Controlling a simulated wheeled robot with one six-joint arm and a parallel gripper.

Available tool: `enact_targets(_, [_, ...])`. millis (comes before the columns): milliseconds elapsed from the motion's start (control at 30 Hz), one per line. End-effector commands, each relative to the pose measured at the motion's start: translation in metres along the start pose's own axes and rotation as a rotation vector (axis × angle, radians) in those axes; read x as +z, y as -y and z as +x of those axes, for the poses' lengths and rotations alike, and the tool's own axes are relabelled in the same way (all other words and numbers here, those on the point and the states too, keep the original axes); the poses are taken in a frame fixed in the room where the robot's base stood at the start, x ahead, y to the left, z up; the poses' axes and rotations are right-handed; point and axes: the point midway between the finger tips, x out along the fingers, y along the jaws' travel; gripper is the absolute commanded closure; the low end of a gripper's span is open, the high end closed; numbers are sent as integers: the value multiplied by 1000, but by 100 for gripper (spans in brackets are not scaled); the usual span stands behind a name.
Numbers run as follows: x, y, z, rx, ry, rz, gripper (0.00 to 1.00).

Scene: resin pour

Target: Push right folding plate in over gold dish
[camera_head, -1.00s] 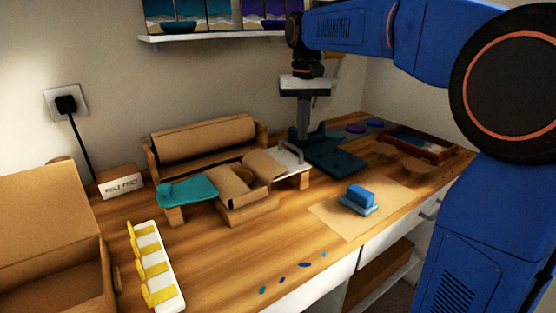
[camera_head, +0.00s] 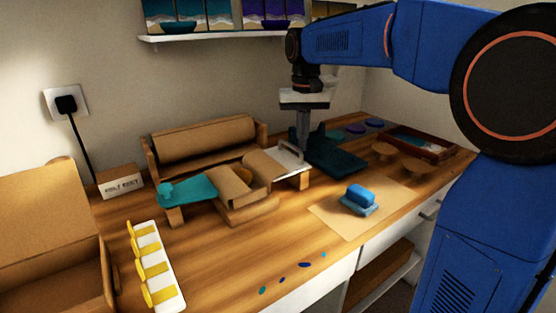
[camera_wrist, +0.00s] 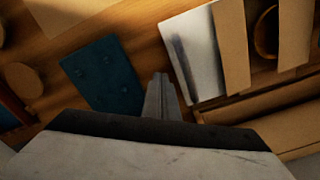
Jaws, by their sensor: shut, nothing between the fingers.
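The right folding plate (camera_head: 291,162) is a pale flat plate with a bar handle, lying outward on the right of the cardboard wrap. It also shows in the wrist view (camera_wrist: 193,58). The gold dish (camera_head: 244,174) sits between two cardboard flaps, partly hidden by them. In the wrist view the dish (camera_wrist: 266,32) shows its rim between the flaps. My gripper (camera_head: 301,151) points down, shut and empty, just beyond the plate's right side. In the wrist view its fingers (camera_wrist: 162,92) are beside the plate, with a small apparent gap.
A dark teal board (camera_head: 334,162) lies right of my gripper. A cardboard roll holder (camera_head: 205,140) stands behind the wrap. A teal plate (camera_head: 188,189) extends on its left. A blue block (camera_head: 361,193) rests on a brown sheet.

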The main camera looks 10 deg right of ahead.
Motion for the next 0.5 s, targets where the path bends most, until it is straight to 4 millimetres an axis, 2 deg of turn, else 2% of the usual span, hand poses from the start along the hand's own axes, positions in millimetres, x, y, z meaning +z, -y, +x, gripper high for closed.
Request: enact_targets(500, [10,18,0,0,-1,-2,100])
